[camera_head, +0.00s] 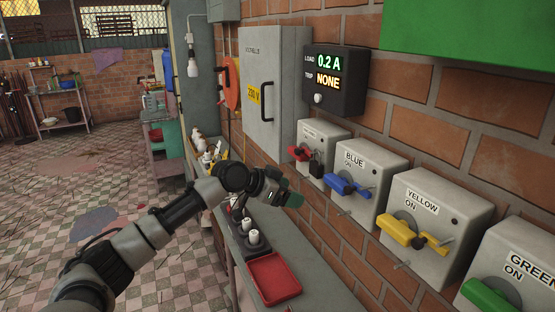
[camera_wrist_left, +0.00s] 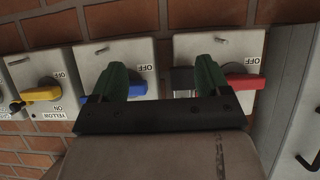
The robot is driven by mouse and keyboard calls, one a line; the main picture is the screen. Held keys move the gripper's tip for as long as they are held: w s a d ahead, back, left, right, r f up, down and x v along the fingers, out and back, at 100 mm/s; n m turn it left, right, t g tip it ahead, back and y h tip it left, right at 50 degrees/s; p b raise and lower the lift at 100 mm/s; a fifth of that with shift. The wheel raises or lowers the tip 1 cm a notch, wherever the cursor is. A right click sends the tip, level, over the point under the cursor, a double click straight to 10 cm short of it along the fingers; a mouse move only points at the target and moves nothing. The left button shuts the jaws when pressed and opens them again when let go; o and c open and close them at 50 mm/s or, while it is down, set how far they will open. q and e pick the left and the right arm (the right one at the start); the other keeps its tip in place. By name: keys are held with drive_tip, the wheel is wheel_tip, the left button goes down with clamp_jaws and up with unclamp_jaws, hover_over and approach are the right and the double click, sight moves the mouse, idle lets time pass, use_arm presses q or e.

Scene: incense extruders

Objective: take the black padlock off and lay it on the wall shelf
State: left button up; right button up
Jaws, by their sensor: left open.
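The black padlock (camera_head: 316,165) hangs at the red-handled switch box (camera_head: 325,134), beside its red handle (camera_head: 299,153). In the left wrist view the padlock (camera_wrist_left: 183,79) shows as a dark block between my fingers, partly hidden by the finger nearer the red handle. My left gripper (camera_head: 286,196) is open and empty, in front of and below the padlock; its green fingers (camera_wrist_left: 160,80) point at the boxes in the left wrist view. A grey shelf (camera_head: 322,287) runs along the wall below the boxes. My right gripper is not in view.
Blue (camera_head: 363,171), yellow (camera_head: 435,213) and green (camera_head: 508,268) switch boxes follow to the right. The shelf bears a red tray (camera_head: 273,279) and a dark holder with white-topped items (camera_head: 248,240). A grey cabinet (camera_head: 265,85) and a load display (camera_head: 333,80) are above.

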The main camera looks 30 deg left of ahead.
use_arm(q)
drive_tip(key=t, duration=0.1)
approach(313, 168)
drive_tip(key=s, duration=0.1)
drive_tip(key=shift+h, duration=0.3)
drive_tip(key=p+x, duration=0.1)
drive_tip(key=x, duration=0.2)
drive_tip(key=p+x, duration=0.1)
drive_tip(key=x, duration=0.2)
drive_tip(key=p+x, duration=0.2)
drive_tip(key=x, duration=0.1)
drive_tip(key=shift+w+a+f, duration=0.1)
drive_tip(key=shift+w+a, duration=0.15)
drive_tip(key=shift+a, duration=0.1)
drive_tip(key=shift+w+d+f, duration=0.3)
drive_tip(key=shift+w+f, duration=0.1)
drive_tip(key=shift+w, duration=0.1)
drive_tip(key=shift+c, duration=0.4)
drive_tip(key=c, duration=1)
drive_tip(key=shift+r, duration=0.25)
